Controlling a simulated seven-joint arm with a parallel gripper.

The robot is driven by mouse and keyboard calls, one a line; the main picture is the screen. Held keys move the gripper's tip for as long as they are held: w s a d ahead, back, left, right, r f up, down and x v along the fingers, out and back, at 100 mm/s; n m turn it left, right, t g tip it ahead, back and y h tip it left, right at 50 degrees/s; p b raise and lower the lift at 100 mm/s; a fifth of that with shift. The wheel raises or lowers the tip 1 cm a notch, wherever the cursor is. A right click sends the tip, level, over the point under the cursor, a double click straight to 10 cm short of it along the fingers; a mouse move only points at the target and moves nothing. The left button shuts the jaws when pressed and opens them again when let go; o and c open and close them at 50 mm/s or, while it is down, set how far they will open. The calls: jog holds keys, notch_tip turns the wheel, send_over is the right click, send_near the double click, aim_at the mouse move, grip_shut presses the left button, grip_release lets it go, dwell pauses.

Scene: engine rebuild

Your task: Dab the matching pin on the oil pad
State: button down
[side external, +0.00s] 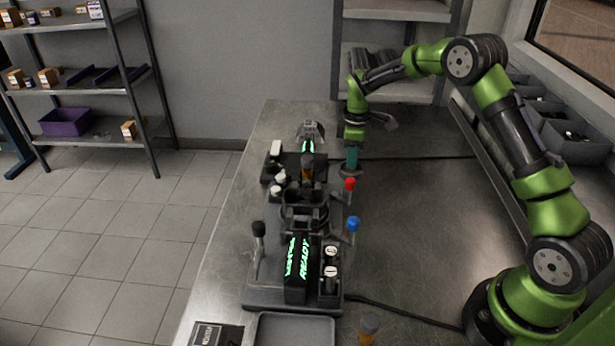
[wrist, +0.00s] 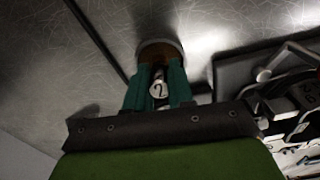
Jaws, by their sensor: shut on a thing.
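My gripper (side external: 351,162), with teal fingers, points down over the far part of the metal bench. In the wrist view my gripper (wrist: 161,70) is shut on a small metal pin (wrist: 158,89) whose pale end is marked 2. A round brown pad in a dish, which looks like the oil pad (wrist: 160,46), lies right at the fingertips. In the side view the dish (side external: 350,174) shows as a dark disc just under the fingers. The pin's lower end is hidden, so I cannot tell whether it touches the pad.
Left of my gripper stands a dark fixture (side external: 303,214) with a green READY display (side external: 304,258). Red (side external: 349,184) and blue (side external: 353,224) knobs rise on its right side. A block with white-topped pins (side external: 331,265) sits near the front. The bench to the right is mostly clear.

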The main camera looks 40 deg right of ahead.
dwell(0.4)
jog(key=shift+r, duration=3.55)
